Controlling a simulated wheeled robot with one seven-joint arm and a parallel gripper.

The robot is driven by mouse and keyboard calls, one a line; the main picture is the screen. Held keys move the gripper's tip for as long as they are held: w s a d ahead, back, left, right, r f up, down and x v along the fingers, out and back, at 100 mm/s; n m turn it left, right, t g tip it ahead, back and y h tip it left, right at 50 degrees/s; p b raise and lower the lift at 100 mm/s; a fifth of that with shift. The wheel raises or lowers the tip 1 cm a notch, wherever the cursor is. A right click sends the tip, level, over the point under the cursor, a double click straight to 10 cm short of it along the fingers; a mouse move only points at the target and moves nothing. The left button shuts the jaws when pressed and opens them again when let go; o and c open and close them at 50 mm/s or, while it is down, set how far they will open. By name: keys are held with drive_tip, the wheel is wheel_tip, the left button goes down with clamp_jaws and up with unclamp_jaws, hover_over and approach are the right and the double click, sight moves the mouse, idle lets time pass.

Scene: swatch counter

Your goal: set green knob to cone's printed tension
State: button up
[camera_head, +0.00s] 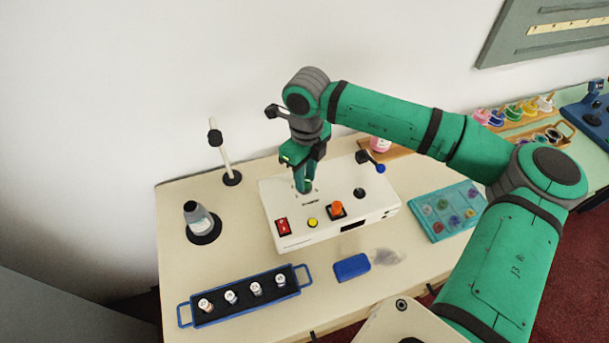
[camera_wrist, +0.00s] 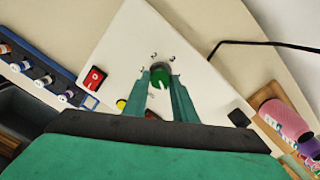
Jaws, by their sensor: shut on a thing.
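The green knob (camera_wrist: 160,76) sits on top of the white machine (camera_head: 285,195). My gripper (camera_wrist: 161,83) points down at it, with its two green fingers shut on the knob's sides. In the head view my gripper (camera_head: 304,188) covers the knob. A pale pointer line shows on the knob, towards the bottom of the wrist view. The grey cone (camera_head: 196,212) stands on a black round base at the left. It has a pale label whose print I cannot read.
The machine's front carries a red switch (camera_head: 283,226), a yellow button (camera_head: 313,222) and an orange knob (camera_head: 337,208). A thin post (camera_head: 225,160) stands behind the cone. A blue-handled rack (camera_head: 240,297) of spools and a blue block (camera_head: 351,267) lie in front. A teal swatch tray (camera_head: 432,228) is right.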

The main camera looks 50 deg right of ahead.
drive_tip(key=o, duration=1)
drive_tip(key=shift+o, duration=0.2)
wheel_tip(320, 180, up, 11)
drive_tip(key=shift+w+d+f, duration=0.1)
idle(0.4)
